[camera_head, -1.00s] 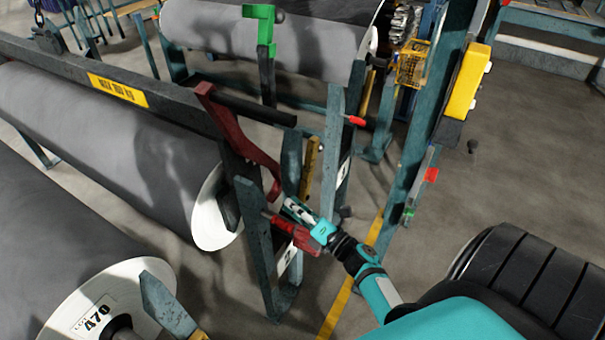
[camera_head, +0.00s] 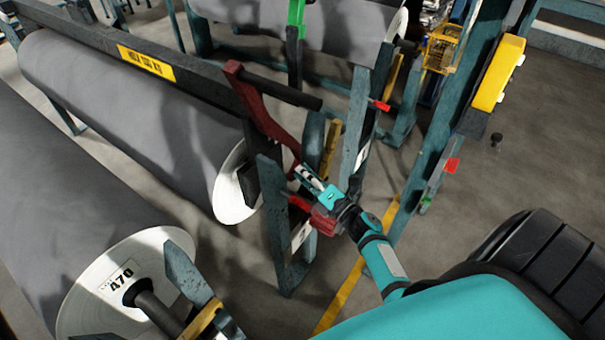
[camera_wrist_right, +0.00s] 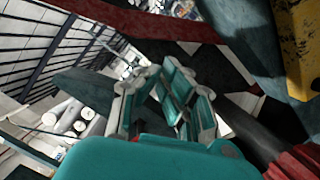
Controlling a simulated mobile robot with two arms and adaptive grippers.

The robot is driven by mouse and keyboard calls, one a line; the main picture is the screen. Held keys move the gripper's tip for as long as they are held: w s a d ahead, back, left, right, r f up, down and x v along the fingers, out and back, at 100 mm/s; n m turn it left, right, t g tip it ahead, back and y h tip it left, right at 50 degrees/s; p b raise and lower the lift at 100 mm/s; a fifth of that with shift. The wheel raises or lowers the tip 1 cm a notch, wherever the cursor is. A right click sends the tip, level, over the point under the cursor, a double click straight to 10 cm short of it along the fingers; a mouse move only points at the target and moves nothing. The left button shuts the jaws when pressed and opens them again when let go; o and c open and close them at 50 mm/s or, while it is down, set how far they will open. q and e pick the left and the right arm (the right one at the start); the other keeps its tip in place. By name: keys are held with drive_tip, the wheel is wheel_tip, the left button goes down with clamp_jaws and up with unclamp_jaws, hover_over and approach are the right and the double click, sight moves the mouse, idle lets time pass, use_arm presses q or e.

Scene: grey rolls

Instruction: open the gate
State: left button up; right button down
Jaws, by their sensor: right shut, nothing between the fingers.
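A red curved arm (camera_head: 262,112) with a black bar sits on top of the stand beside the middle roll; I take it for the gate. It also crosses the top of the wrist view (camera_wrist_right: 150,22). My right gripper (camera_head: 302,172) is shut and empty, just below the lower end of the red arm; I cannot tell whether they touch. Its closed fingers (camera_wrist_right: 172,90) fill the middle of the wrist view. A red handle (camera_head: 322,220) on the stand lies right below the gripper and is partly hidden by it. My left gripper is not in view.
Grey rolls (camera_head: 130,115) lie at the left, one below a dark beam with a yellow label (camera_head: 146,63). Teal posts (camera_head: 362,120) stand behind the gripper. A post with a yellow box (camera_head: 498,72) is to the right. Open floor (camera_head: 560,130) lies right of it.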

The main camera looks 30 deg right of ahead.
drive_tip(key=w+d+r+m+p, duration=0.2)
drive_tip(key=w+d+r+p, duration=0.1)
drive_tip(key=d, duration=0.5)
drive_tip(key=shift+w+d+r, duration=0.3)
drive_tip(key=shift+d+r, duration=0.1)
drive_tip(key=shift+r, duration=0.3)
